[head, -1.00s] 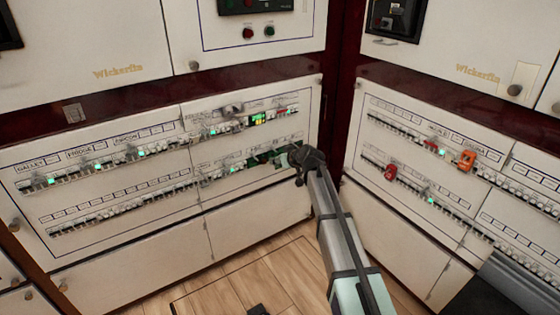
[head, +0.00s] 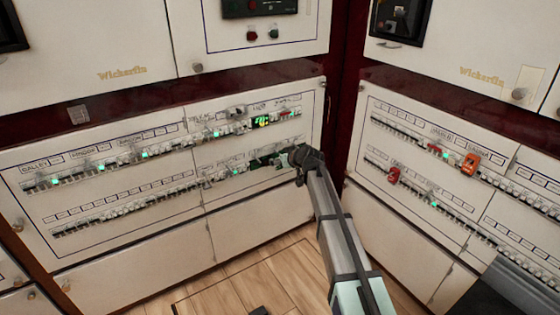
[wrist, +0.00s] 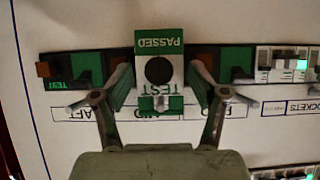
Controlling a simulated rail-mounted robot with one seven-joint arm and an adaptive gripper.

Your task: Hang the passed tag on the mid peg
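The passed tag (wrist: 158,65) is a white and green plate reading PASSED and TEST, upside down in the wrist view. It sits at the middle place of a dark strip (wrist: 240,52), above the inverted, partly covered MID label (wrist: 130,112). A dark round spot shows at its centre; whether this is the peg's end I cannot tell. My gripper (wrist: 160,80) has its fingers spread either side of the tag, with small gaps showing. In the head view my gripper (head: 300,157) is at the lower breaker row's right end and hides most of the tag.
Green and brown pieces stand on the strip left (wrist: 85,68) and right (wrist: 228,62) of the tag. White breakers (wrist: 285,65) with a green light lie further right. In the head view, an orange tag (head: 470,163) and a red one (head: 393,176) are on the right panel.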

